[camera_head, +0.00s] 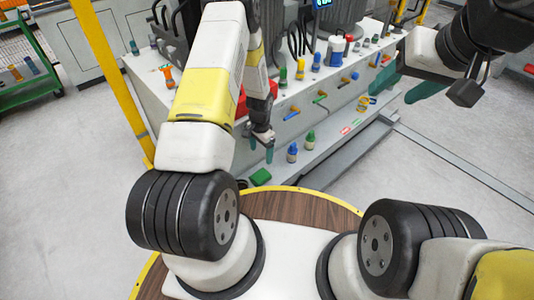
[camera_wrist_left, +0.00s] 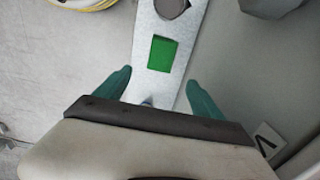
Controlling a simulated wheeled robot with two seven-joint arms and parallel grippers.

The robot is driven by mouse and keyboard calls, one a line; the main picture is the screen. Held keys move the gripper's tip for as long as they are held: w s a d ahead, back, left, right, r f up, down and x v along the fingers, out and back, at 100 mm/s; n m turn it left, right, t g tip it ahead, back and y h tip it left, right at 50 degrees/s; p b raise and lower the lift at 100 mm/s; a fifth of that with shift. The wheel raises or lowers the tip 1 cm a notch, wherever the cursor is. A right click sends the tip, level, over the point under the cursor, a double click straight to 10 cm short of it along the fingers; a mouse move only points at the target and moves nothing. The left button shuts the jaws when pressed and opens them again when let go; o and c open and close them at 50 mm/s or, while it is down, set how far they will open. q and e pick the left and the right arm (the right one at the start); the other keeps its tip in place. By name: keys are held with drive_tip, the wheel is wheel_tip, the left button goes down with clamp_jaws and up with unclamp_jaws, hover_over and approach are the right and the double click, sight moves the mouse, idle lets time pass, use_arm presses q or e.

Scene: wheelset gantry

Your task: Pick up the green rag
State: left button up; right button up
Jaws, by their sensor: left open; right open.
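The green rag (camera_head: 261,177) lies on the low grey ledge at the foot of the bench in the head view. In the left wrist view it is a flat green rectangle (camera_wrist_left: 161,54) on a light metal strip. My left gripper (camera_head: 261,149) is open and empty, pointing down just above the rag in the head view. In the left wrist view its teal fingertips (camera_wrist_left: 158,85) are spread to either side, with the rag ahead between their lines. My right gripper (camera_head: 405,87) is open and empty at the upper right, away from the rag.
The bench (camera_head: 270,135) rises behind with several coloured handles. A yellow post (camera_head: 97,50) stands left. The floor (camera_head: 70,190) at left is clear.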

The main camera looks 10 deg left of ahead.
sight(262, 175)
use_arm(q)
wheel_tip(262, 175, down, 14)
drive_tip(key=shift+f, duration=0.2)
idle(0.4)
drive_tip(key=c, duration=1.6)
drive_tip(key=shift+o, duration=0.2)
drive_tip(key=shift+r, duration=0.15)
drive_tip(key=shift+r, duration=0.65)
wheel_tip(262, 175, up, 2)
drive_tip(key=shift+s+r, duration=0.15)
drive_tip(key=s+d+r, duration=0.1)
drive_tip(key=s+d, duration=0.3)
drive_tip(key=s, duration=1.1)
